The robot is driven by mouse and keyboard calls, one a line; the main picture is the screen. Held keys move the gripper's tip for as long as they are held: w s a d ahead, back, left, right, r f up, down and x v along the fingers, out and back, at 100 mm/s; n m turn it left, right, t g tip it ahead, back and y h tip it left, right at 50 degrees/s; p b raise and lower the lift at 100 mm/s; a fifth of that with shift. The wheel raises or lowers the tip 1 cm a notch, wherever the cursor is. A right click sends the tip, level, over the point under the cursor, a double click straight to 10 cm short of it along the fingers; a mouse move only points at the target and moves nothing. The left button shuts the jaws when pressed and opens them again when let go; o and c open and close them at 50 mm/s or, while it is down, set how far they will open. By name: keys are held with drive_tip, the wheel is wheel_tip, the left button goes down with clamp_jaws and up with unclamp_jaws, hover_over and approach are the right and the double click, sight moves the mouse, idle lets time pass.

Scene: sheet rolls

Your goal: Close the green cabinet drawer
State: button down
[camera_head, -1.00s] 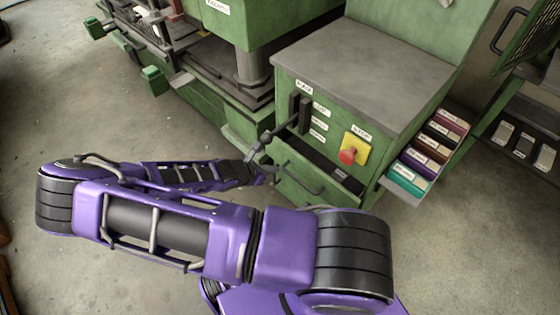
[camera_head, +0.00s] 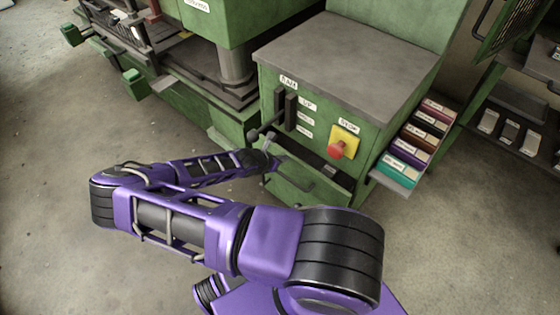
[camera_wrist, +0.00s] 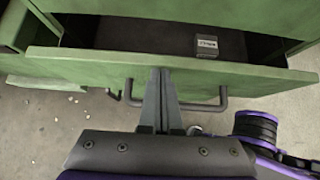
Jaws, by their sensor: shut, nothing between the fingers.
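The green cabinet (camera_head: 345,75) stands right of centre in the head view. Its drawer (camera_head: 312,190) is pulled partly open below the levers, with a dark inside. In the wrist view the drawer front (camera_wrist: 85,60) crosses the picture, and its handle (camera_wrist: 215,104) sticks out on the near side. My gripper (camera_wrist: 160,75) is shut and empty; its fingertips are at the middle of the drawer front, between the handle's two ends. I cannot tell whether they touch it. A small labelled box (camera_wrist: 207,45) lies inside the drawer. In the head view my gripper (camera_head: 274,164) is small and at the drawer's left part.
Black levers (camera_head: 285,108) and a red stop button on a yellow plate (camera_head: 341,145) are on the cabinet face above the drawer. A rack of coloured boxes (camera_head: 412,145) hangs on the cabinet's right side. Bare concrete floor (camera_head: 470,235) is at the right.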

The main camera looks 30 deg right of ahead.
drive_tip(key=d, duration=0.1)
drive_tip(key=w+d, duration=0.1)
drive_tip(key=d, duration=0.3)
drive_tip(key=shift+w+r, duration=0.1)
drive_tip(key=shift+w, duration=0.3)
